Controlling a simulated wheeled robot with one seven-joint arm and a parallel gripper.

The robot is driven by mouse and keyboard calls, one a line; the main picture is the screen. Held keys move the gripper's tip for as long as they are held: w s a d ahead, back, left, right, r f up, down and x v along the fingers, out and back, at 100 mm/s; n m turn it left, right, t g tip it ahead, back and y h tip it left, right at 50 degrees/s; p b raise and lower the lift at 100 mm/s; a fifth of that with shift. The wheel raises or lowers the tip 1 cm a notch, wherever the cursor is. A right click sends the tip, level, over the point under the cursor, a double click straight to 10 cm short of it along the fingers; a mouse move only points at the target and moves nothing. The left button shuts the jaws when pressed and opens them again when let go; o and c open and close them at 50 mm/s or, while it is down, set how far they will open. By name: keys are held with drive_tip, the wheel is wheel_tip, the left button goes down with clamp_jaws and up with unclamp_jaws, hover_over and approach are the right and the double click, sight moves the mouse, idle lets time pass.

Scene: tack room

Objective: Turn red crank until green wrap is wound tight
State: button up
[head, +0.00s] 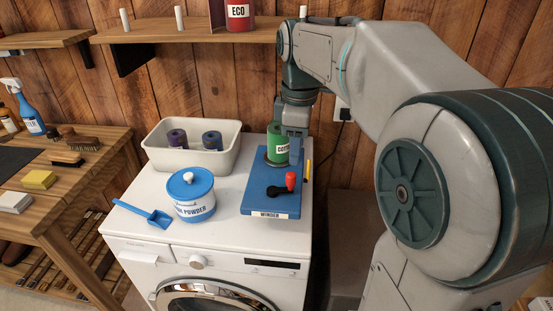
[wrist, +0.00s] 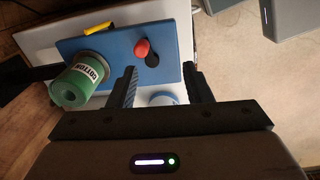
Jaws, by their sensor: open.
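The blue winder board (head: 258,205) lies on the white washing machine's top, at its right side. A green wrap roll (head: 278,146) with a white label stands at the board's far end; in the wrist view the roll (wrist: 82,84) is at left. The red crank knob (head: 290,180) is on a black arm (head: 276,190) near the board's front; the wrist view shows the knob (wrist: 141,48) beyond my left finger. My gripper (wrist: 164,70) is open and empty, apart from the knob. In the head view it is beside the roll, its fingertips hard to see.
A blue-lidded powder tub (head: 193,196) and blue scoop (head: 152,216) stand left of the board. A white bin (head: 163,157) holds purple and dark blue rolls behind them. A yellow marker (head: 307,170) lies along the board's right edge. A shelf (head: 190,34) hangs above.

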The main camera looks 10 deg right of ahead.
sight(291, 174)
drive_tip(key=w+r+n, duration=0.1)
drive_tip(key=w+n, duration=0.3)
drive_tip(key=w, duration=0.1)
drive_tip(key=shift+g, duration=0.3)
drive_tip(key=f, duration=0.4)
drive_tip(key=f+b, duration=0.1)
drive_tip(key=f, duration=0.8)
drive_tip(key=shift+s+d+f+b, duration=0.1)
drive_tip(key=shift+s+f+b, duration=0.1)
drive_tip(key=shift+s+b, duration=0.15)
clamp_jaws()
